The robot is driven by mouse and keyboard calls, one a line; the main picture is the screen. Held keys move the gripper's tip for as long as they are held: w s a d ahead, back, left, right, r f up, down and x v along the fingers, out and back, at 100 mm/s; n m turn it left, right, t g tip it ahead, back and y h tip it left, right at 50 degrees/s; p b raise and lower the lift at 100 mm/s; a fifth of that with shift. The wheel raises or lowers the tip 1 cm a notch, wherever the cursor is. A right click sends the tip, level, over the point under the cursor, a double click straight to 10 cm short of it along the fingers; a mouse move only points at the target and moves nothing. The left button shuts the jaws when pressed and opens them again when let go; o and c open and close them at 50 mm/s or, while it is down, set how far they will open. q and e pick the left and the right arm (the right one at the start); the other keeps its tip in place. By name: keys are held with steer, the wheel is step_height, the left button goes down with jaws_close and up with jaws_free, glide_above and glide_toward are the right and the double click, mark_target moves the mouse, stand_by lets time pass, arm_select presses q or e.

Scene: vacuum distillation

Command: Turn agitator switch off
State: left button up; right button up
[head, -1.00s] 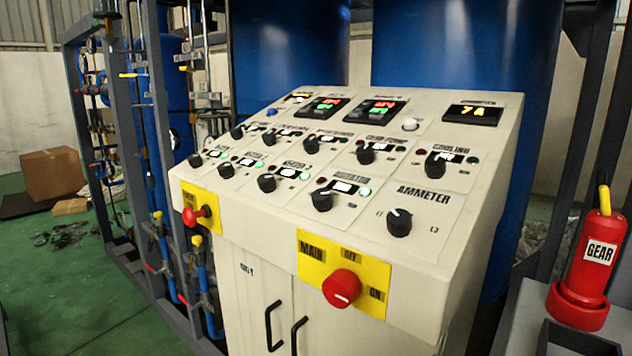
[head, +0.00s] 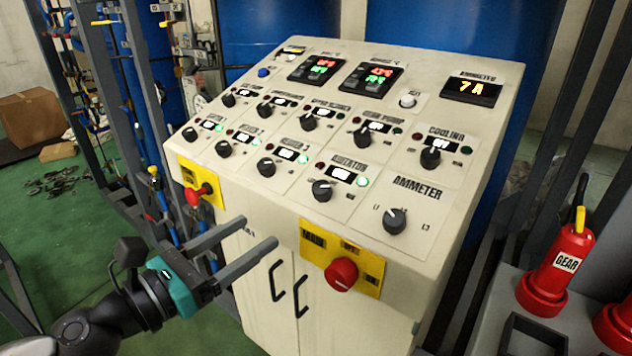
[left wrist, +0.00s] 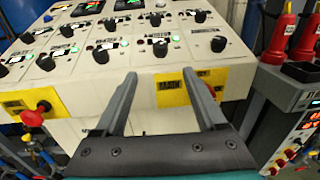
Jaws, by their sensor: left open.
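The agitator switch (head: 322,190) is a black round knob on the sloped face of the cream control panel (head: 432,275), left of the ammeter knob (head: 395,220). A green lamp (head: 362,181) glows beside its label. In the left wrist view the agitator knob (left wrist: 160,48) sits beyond the fingertips. My left gripper (head: 260,230) is open and empty, in front of the panel's front edge, between the two red buttons. It also shows in the left wrist view (left wrist: 160,76), with its fingers apart and not touching the knob. My right gripper is not seen.
The red main switch (head: 341,274) on a yellow plate sticks out right of my gripper. Another red button (head: 199,194) is at the left. Several other black knobs surround the agitator switch. Red gear bottles (head: 560,270) stand at the right.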

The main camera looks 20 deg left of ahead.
arm_select(q)
glide_toward(314, 193)
steer(key=shift+p+x, duration=1.25)
steer(key=shift+x, duration=1)
steer(key=p+x, duration=0.1)
steer(key=x, duration=0.3)
steer(key=shift+w+r, duration=0.1)
steer(key=shift+p+x, duration=0.35)
steer(key=shift+x, duration=0.5)
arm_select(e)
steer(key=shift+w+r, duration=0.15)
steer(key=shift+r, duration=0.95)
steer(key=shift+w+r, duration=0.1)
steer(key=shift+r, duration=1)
arm_select(q)
steer(key=shift+d, duration=0.1)
jaws_close()
